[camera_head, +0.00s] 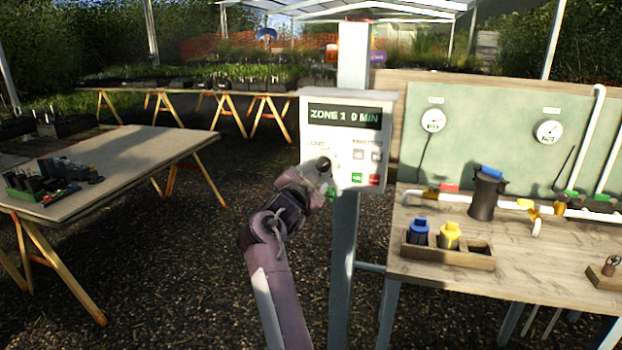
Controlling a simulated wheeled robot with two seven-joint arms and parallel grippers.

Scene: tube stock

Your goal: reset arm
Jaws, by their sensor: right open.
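My right arm rises from the bottom middle. Its gripper (327,178) is in front of the lower left part of a white control box (348,108) on a grey post. The gripper is open and appears empty; whether it touches the box is hard to tell. The box's display reads "ZONE 1 0 MIN". A black knob (323,164) shows right by the gripper, with a green button (357,177) and a red button (375,180) to its right. The gripper hides part of the panel's lower left. My left gripper is not in view.
A wooden bench (410,263) at right bears white pipes, a black canister (486,194), a wooden holder (424,252) with blue-topped and yellow-topped parts, and a green gauge board (480,140). A table (150,160) stands at left. Gravel between them is open.

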